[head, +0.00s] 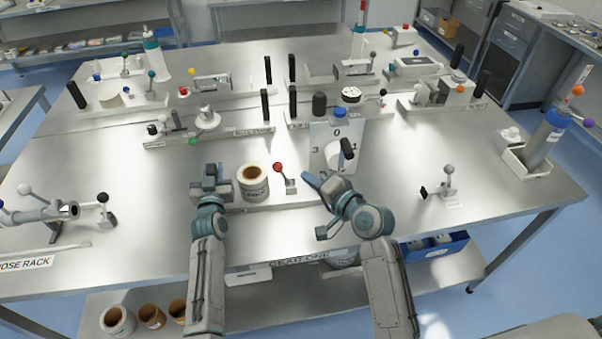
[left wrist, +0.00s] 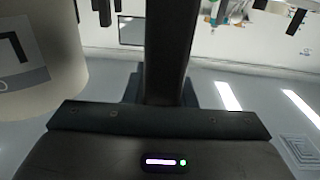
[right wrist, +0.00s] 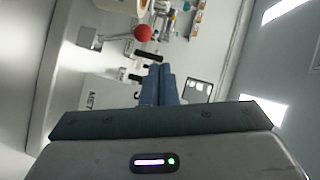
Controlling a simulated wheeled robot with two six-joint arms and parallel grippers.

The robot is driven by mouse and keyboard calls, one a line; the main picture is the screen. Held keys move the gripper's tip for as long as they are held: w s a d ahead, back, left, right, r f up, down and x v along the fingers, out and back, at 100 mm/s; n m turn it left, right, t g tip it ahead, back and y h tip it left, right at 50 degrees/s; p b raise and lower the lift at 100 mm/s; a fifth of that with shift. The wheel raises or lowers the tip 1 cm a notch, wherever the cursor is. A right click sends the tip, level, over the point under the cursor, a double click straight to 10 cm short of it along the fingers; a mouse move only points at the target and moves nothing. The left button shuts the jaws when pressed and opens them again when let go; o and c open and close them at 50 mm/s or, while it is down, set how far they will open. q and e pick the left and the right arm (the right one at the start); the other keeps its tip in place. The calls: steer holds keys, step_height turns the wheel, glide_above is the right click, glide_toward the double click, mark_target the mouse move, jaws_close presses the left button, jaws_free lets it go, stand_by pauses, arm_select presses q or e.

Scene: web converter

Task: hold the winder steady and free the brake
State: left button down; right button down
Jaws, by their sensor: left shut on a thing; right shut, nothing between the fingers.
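The winder's paper roll (head: 255,187) stands on a light base plate on the near table, and part of it shows at the left of the left wrist view (left wrist: 38,60). My left gripper (head: 218,178), just left of the roll, is shut on a dark upright bar (left wrist: 172,50). The red-knobbed lever (head: 279,168), likely the brake, stands tilted on a small bracket right of the roll. It also shows in the right wrist view (right wrist: 142,33). My right gripper (head: 312,178) is shut and empty, to the right of this lever and apart from it.
A dial panel (head: 320,135) with a dark handle stands behind my right gripper. Open table lies between the roll and the hose rack.

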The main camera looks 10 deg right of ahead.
arm_select(q)
steer(key=shift+s+f, duration=0.2)
steer(key=shift+f, duration=0.5)
arm_select(e)
steer(key=shift+s+d, duration=0.15)
steer(key=shift+s, duration=0.15)
arm_select(q)
steer(key=shift+w+r+p, duration=0.1)
steer(key=shift+r+p, duration=0.15)
steer(key=shift+p, duration=0.1)
arm_select(e)
steer(key=shift+w+r, duration=0.1)
steer(key=shift+r, duration=0.2)
arm_select(q)
steer(key=c, duration=1.1)
jaws_free()
steer(key=shift+w, duration=0.1)
steer(key=shift+w+r, duration=0.1)
steer(key=shift+r, duration=0.05)
arm_select(e)
steer(key=shift+w+f, duration=0.1)
steer(key=shift+w, duration=0.05)
steer(key=shift+f, duration=0.1)
